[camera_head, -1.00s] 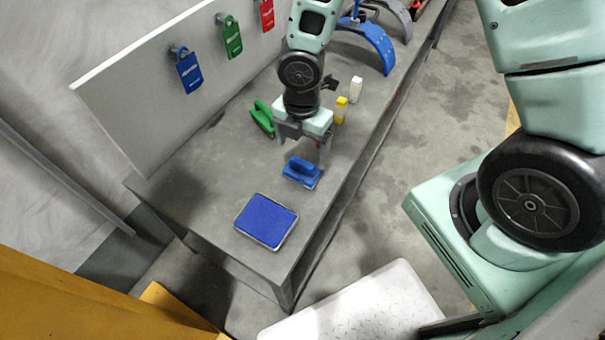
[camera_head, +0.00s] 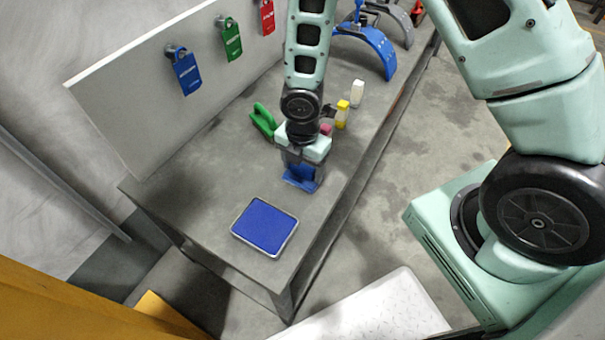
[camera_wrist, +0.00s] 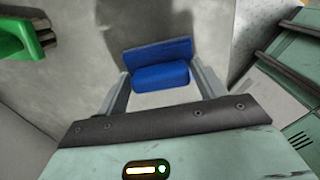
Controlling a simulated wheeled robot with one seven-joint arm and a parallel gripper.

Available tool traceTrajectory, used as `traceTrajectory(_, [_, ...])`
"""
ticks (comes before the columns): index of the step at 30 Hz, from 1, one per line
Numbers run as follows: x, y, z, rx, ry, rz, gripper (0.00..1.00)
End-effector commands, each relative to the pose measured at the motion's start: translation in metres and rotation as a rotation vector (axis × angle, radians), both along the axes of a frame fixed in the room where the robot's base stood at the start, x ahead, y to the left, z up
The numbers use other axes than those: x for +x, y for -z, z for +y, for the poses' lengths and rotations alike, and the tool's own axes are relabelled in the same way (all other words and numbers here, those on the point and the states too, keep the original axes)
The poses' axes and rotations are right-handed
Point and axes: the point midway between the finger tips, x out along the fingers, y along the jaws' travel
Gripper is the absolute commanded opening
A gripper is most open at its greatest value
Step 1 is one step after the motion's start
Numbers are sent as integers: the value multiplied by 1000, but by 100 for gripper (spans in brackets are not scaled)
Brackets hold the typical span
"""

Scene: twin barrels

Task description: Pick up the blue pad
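The blue pad with a raised handle (camera_head: 302,176) stands on the grey bench, partly hidden by my gripper (camera_head: 302,160) in the head view. In the wrist view the handle of the pad (camera_wrist: 160,77) shows between the tips of my gripper (camera_wrist: 160,85). The two fingers are apart, one on each side of the handle. A small gap seems to show beside each finger, and the pad still appears to rest on the bench.
A flat blue panel in a pale frame (camera_head: 264,226) lies nearer on the bench. A green object (camera_head: 263,121), a yellow bottle (camera_head: 342,113) and a white bottle (camera_head: 357,93) stand behind. Blue, green and red tags hang on the back board (camera_head: 140,95). The bench's front edge is close on the right.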

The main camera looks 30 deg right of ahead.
Motion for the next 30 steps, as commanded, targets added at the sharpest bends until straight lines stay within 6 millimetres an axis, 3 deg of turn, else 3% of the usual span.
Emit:
traceTrajectory(1, [0, 0, 0, 0, 0, 0, 55])
traceTrajectory(3, [0, 0, 0, 0, 0, 0, 37])
traceTrajectory(14, [0, -7, 0, 0, 0, 0, 37])
traceTrajectory(24, [1, -72, 0, 2, 2, -2, 37])
traceTrajectory(30, [0, -96, 0, 1, 1, -1, 37])
